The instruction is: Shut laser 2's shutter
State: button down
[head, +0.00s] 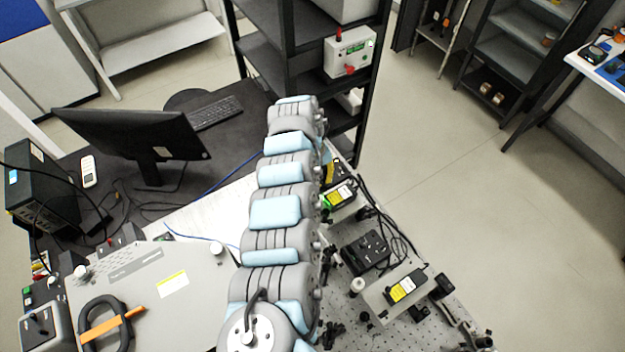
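Two black laser units with yellow labels stand on the perforated optical bench (440,318). The farther laser unit (340,196) is just right of my arm, with a small green glow at its left end. The nearer laser unit (405,288) sits on a light plate farther right. I cannot read which one is laser 2, and no shutter's position can be made out. My arm stretches from the bottom middle to the far end of the bench and bends down there. My gripper is hidden behind the arm.
A black box (366,252) with cables and several posts crowd the bench. A grey control box (349,53) with a red lamp hangs on the dark shelf rack. A monitor (133,132), keyboard (215,113) and large grey housing (150,290) are left. Floor at right is clear.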

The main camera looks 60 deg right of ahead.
jog(key=shift+r+p, duration=0.45)
jog(key=shift+r, duration=0.3)
jog(key=shift+w+f, duration=0.1)
notch_tip(320, 180, up, 8)
jog(key=s, duration=0.1)
jog(key=shift+a, duration=0.4)
dwell(1.7)
jog(key=shift+s+a, duration=0.1)
jog(key=shift+s, duration=0.05)
dwell(0.4)
